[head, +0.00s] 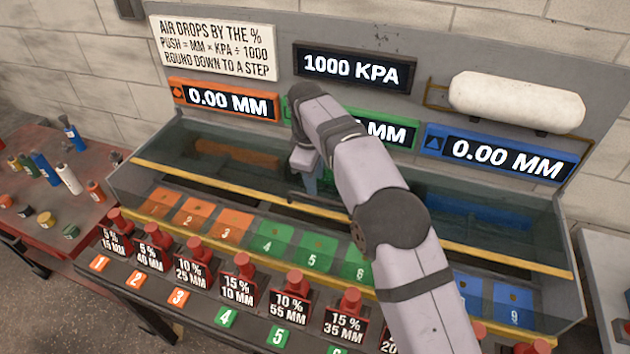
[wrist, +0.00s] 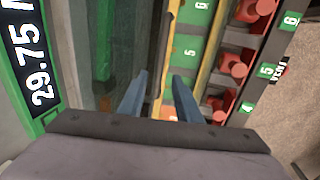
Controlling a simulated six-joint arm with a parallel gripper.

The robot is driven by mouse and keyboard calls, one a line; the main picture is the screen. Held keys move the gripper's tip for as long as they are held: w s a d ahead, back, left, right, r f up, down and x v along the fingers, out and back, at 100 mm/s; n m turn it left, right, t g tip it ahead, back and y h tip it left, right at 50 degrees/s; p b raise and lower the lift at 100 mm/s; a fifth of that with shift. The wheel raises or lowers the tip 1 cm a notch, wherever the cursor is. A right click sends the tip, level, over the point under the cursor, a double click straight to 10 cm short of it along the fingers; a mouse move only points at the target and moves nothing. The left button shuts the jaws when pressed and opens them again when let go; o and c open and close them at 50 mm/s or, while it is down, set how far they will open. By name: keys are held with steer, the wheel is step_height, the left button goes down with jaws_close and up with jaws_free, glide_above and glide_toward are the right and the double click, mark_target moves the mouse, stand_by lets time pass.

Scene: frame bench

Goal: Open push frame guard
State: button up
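The push frame has a tinted clear guard (head: 400,185) that appears to lie across its trough, with a yellow bar (head: 165,168) along it. I cannot tell from these views how far the guard is open. My gripper (head: 308,183) is over the middle of the trough, below the green display, partly hidden by my own arm.
Orange, green and blue numbered plates line the front, with red knobs (head: 244,265) below. Displays show 1000 KPA (head: 353,68), orange 0.00 MM (head: 228,101), blue 0.00 MM (head: 505,158) and green 29.75 (wrist: 37,75). A white tank (head: 515,102) is back right; a red side table (head: 90,220) stands left.

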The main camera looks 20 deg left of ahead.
steer(key=s+f+m+g+y, duration=0.2)
steer(key=s+f+m, duration=0.1)
steer(key=s+f+m+g+y, duration=0.2)
steer(key=s+f, duration=0.1)
steer(key=s+d+f+m+g+y+b, duration=0.1)
steer(key=s+f+m+g+y, duration=0.1)
steer(key=s+f+m+g, duration=0.1)
steer(key=shift+s+m+y, duration=0.3)
steer(key=shift+s+y, duration=0.1)
steer(key=shift+s, duration=0.15)
steer(key=shift+r+m+y, duration=0.15)
steer(key=shift+m+y, duration=0.85)
steer(key=shift+m, duration=0.2)
steer(key=w+d+m+t+y, duration=0.25)
steer(key=w+m+y, duration=0.2)
steer(key=m, duration=0.35)
steer(key=m+t+y+b, duration=0.1)
steer(key=m+t, duration=0.7)
steer(key=m, duration=0.1)
glide_toward(331, 204)
steer(key=x, duration=0.4)
steer(key=shift+w, duration=0.25)
steer(key=shift+g+y, duration=0.25)
steer(key=shift+g, duration=0.1)
steer(key=shift+p+x, duration=1.45)
steer(key=shift+x, duration=1.6)
steer(key=shift+w+a+f, duration=0.25)
steer(key=shift+a+f, duration=0.05)
steer(key=shift+a, duration=0.35)
